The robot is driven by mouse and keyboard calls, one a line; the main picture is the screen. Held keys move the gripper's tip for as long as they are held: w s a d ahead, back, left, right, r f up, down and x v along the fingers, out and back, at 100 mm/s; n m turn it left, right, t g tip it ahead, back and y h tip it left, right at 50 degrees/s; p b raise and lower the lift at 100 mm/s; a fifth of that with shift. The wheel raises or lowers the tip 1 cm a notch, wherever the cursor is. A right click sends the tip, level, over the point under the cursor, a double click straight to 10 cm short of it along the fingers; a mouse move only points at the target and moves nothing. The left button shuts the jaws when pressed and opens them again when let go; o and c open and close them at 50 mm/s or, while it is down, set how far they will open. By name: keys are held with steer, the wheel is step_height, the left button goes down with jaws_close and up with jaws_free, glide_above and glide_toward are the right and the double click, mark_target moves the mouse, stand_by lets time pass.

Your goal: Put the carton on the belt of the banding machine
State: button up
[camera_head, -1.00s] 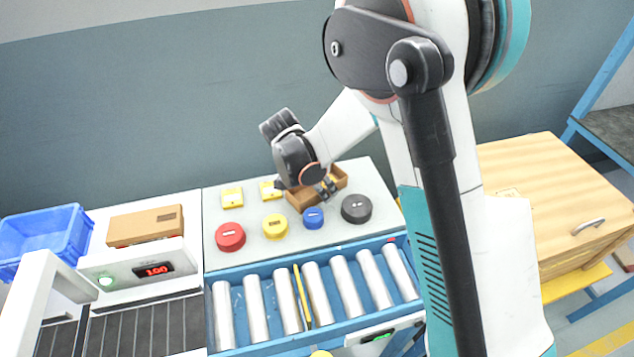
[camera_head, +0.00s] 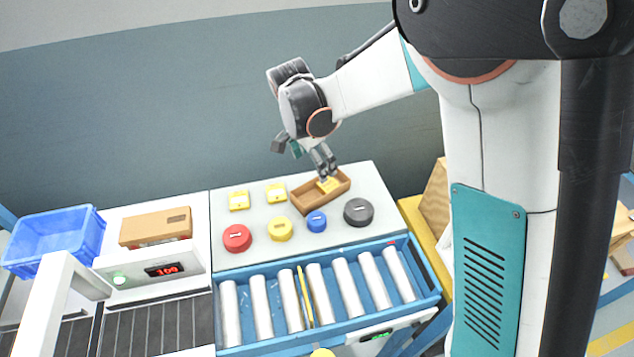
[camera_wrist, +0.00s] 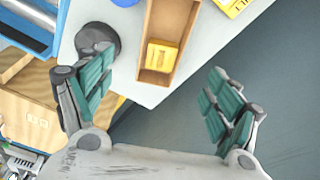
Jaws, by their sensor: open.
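A flat brown carton (camera_head: 155,227), with a dark label, lies at the left behind a white panel with red digits. A machine with a white arch (camera_head: 62,285) and a dark slatted belt (camera_head: 160,328) stands in front of it; I take this for the banding machine. The carton is apart from that belt. My gripper (camera_head: 327,172) is above the wooden tray (camera_head: 303,201) on the grey bench. In the wrist view my gripper (camera_wrist: 158,80) is open, its fingers wide apart and empty. A yellow block (camera_wrist: 161,56) lies in the tray between and beyond them.
Red (camera_head: 237,238), yellow (camera_head: 279,229), blue (camera_head: 316,222) and black (camera_head: 358,212) round weights and two yellow blocks stand on the bench. A blue roller conveyor (camera_head: 330,337) runs in front. A blue crate (camera_head: 55,235) is at far left. My arm hides much of the right.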

steer(key=w+d+r+y, duration=0.1)
steer(key=d+y, duration=0.1)
steer(key=g+b, duration=0.1)
steer(key=b, duration=0.4)
glide_toward(319, 195)
step_height(319, 195, down, 7)
steer(key=shift+d+r, duration=0.1)
steer(key=shift+d, duration=0.05)
steer(key=shift+s, duration=0.1)
steer(key=shift+c, duration=0.3)
steer(key=c, duration=1.2)
steer(key=shift+r, duration=0.15)
